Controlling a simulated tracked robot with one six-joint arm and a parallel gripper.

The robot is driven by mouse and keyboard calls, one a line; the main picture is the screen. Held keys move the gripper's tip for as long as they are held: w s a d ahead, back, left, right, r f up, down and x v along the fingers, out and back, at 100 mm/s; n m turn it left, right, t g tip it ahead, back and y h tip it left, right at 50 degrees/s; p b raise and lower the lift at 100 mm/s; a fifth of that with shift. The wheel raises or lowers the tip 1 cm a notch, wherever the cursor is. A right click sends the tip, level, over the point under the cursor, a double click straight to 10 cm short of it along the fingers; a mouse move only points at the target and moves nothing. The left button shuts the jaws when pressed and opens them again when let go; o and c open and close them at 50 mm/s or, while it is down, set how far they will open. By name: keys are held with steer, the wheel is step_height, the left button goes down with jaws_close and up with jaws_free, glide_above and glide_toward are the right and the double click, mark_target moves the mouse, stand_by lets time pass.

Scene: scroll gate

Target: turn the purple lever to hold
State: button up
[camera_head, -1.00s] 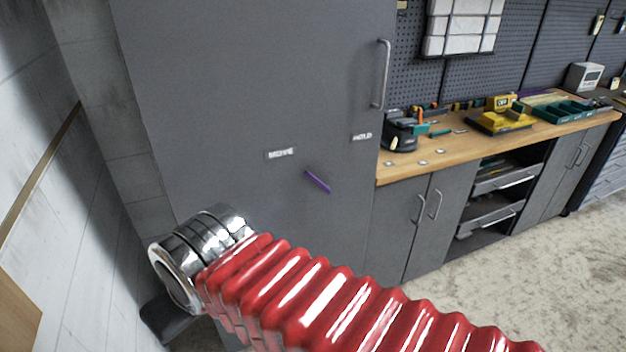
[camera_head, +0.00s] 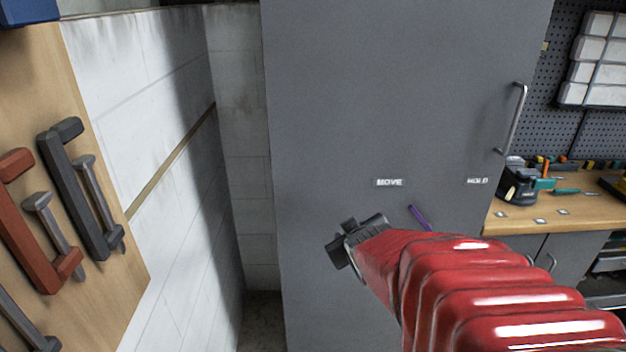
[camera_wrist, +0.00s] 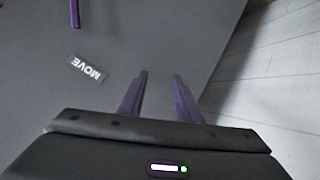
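The purple lever (camera_head: 419,217) is a short thin bar on the grey cabinet front (camera_head: 400,90). It slants with its upper end toward the MOVE label (camera_head: 389,182); its lower end is hidden behind my red arm. The HOLD label (camera_head: 478,181) is to the right. In the wrist view the lever (camera_wrist: 75,13) shows at the top left edge, beyond the MOVE label (camera_wrist: 87,68). My gripper (camera_wrist: 160,75) has its two dark fingers apart with nothing between them. In the head view my gripper (camera_head: 338,252) is left of and below the lever, apart from it.
A white block wall (camera_head: 160,120) is to the left, with a wooden board (camera_head: 100,200) of hanging clamps. A vertical cabinet handle (camera_head: 514,120) is at the right. A wooden workbench (camera_head: 550,212) with tools stands beyond it.

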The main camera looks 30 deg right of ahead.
steer(key=d+f+n+t+h, duration=0.1)
steer(key=d+f, duration=0.1)
steer(key=d, duration=0.6)
steer(key=t+h, duration=0.3)
steer(key=t, duration=0.2)
glide_toward(417, 215)
steer(key=v, duration=0.3)
steer(key=shift+s+a+r+n, duration=0.1)
steer(key=shift+s+n, duration=0.1)
steer(key=shift+n, duration=0.2)
steer(key=shift+w, duration=0.1)
steer(key=x, duration=1.3)
steer(key=shift+w+f, duration=0.2)
steer(key=shift+w, duration=0.1)
steer(key=shift+c, duration=0.7)
